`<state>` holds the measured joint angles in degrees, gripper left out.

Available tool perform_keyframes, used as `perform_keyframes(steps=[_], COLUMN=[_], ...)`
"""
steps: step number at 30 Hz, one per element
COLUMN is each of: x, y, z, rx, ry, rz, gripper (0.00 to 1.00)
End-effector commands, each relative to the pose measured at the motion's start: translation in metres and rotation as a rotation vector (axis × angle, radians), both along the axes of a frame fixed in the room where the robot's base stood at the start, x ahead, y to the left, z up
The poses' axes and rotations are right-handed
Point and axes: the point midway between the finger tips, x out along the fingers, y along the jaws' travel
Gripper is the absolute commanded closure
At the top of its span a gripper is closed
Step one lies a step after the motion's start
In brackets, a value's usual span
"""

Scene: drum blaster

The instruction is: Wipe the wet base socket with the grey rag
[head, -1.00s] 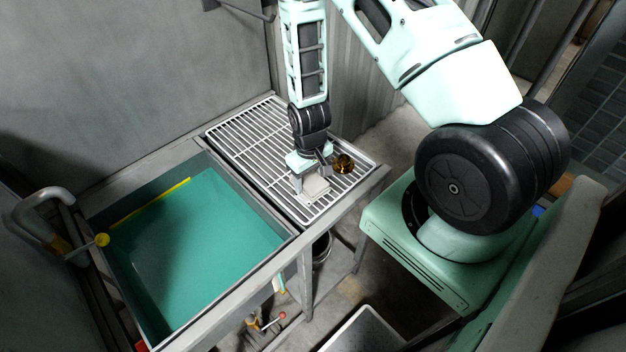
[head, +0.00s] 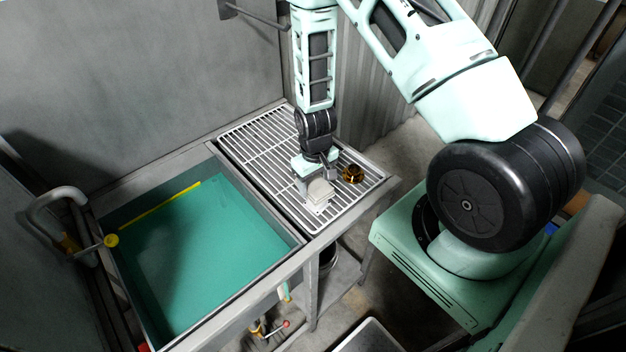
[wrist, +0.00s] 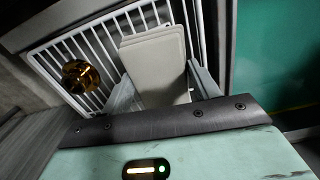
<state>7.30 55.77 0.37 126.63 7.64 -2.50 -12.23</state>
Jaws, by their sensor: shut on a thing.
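The grey rag (head: 319,191) is a pale, folded, block-like pad in the head view. It also shows in the wrist view (wrist: 155,62), between the two fingers. My gripper (head: 314,186) is shut on it, over the front part of the wire rack. In the wrist view my gripper (wrist: 160,88) has one finger on each side of the rag. A shiny brass-coloured round piece, which looks like the base socket (head: 352,173), sits on the rack just right of my gripper. In the wrist view the socket (wrist: 80,75) is left of the rag, apart from it. Wetness cannot be made out.
The white wire rack (head: 250,138) lies beside a sink basin (head: 205,255) with a green inside. A wall stands behind. Much of the rack is clear.

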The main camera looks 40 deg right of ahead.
Motion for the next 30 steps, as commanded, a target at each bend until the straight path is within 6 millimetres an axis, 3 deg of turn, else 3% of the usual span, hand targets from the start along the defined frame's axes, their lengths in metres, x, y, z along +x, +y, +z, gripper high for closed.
perform_keyframes(steps=[15, 30], x=[-0.033, -0.029], y=[0.002, 0.002], z=[0.0, 0.0], rx=[0.001, 0.0], ry=[0.002, 0.0], rz=[0.0, 0.0], gripper=[0.57, 0.57])
